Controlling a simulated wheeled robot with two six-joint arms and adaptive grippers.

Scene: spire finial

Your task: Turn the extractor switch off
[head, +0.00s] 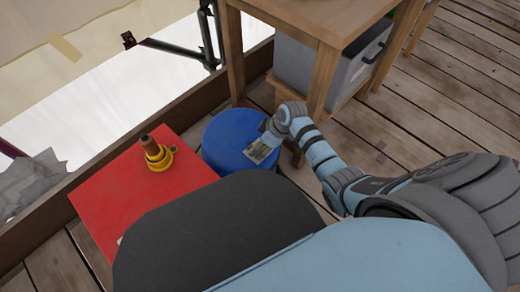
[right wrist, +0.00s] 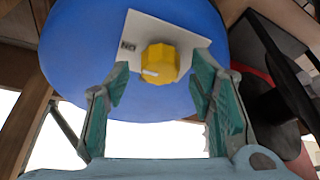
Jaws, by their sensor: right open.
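The switch is a yellow faceted knob (right wrist: 160,64) with a pale mark on one side. It sits on a white plate (right wrist: 141,30) on the round blue stool top (right wrist: 85,60). The blue stool (head: 224,136) also shows in the head view, where my right gripper (head: 262,150) is over its right edge and hides much of the plate. In the right wrist view my right gripper (right wrist: 160,84) is open, with one teal finger on each side of the knob and visible gaps. Whether the fingertips reach knob depth is unclear. My left gripper is out of view.
A red surface (head: 105,200) with a yellow and brown piece (head: 156,155) lies left of the stool. A low wooden edge (head: 120,142) runs along the deck's left side.

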